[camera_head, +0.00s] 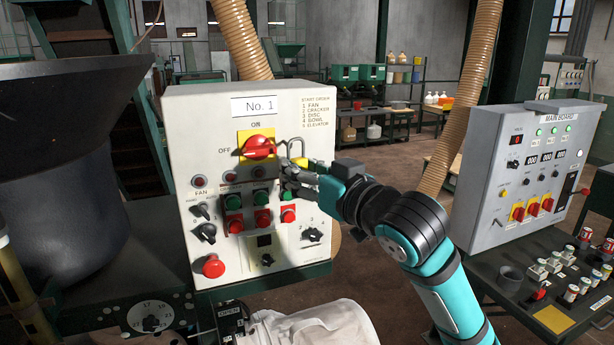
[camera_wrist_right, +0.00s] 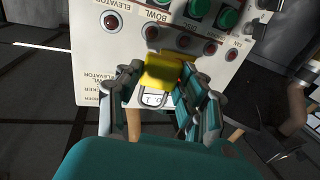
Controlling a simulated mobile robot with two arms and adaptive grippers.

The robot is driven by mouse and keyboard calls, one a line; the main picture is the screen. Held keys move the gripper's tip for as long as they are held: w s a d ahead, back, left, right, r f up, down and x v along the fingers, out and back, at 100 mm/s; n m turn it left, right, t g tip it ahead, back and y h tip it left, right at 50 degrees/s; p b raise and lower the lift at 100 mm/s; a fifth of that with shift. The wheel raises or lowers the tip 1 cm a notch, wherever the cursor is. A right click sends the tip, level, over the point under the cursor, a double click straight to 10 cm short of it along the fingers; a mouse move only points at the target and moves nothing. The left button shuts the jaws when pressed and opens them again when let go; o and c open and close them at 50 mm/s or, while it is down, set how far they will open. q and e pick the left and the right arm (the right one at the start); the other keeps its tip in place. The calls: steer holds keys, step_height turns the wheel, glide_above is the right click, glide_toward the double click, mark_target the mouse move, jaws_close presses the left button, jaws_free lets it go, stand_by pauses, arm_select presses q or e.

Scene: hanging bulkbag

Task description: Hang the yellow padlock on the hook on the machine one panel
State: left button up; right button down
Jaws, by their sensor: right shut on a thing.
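My right gripper (camera_head: 288,176) is in front of the right side of the white No. 1 machine panel (camera_head: 190,130). It is shut on the yellow padlock (camera_wrist_right: 162,72), whose body sits between the fingers (camera_wrist_right: 160,80) in the right wrist view. In the head view the padlock (camera_head: 297,148) shows mainly as a grey shackle standing up above the fingers, level with the red rotary switch (camera_head: 258,147). The fingers hide most of its body. I cannot make out the hook on the panel, nor whether the padlock touches the panel. My left gripper is not in view.
Lamps, green and red buttons (camera_head: 262,217) and a red stop knob (camera_head: 213,266) stick out below the gripper. A grey main board (camera_head: 530,165) stands at the right. A dark hopper (camera_head: 70,170) is at the left. A ribbed hose (camera_head: 458,110) rises behind my right arm.

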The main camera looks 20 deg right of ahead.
steer(key=w, duration=0.3)
steer(key=shift+w+f+b, duration=0.3)
steer(key=shift+f+b, duration=0.1)
steer(key=shift+f, duration=0.2)
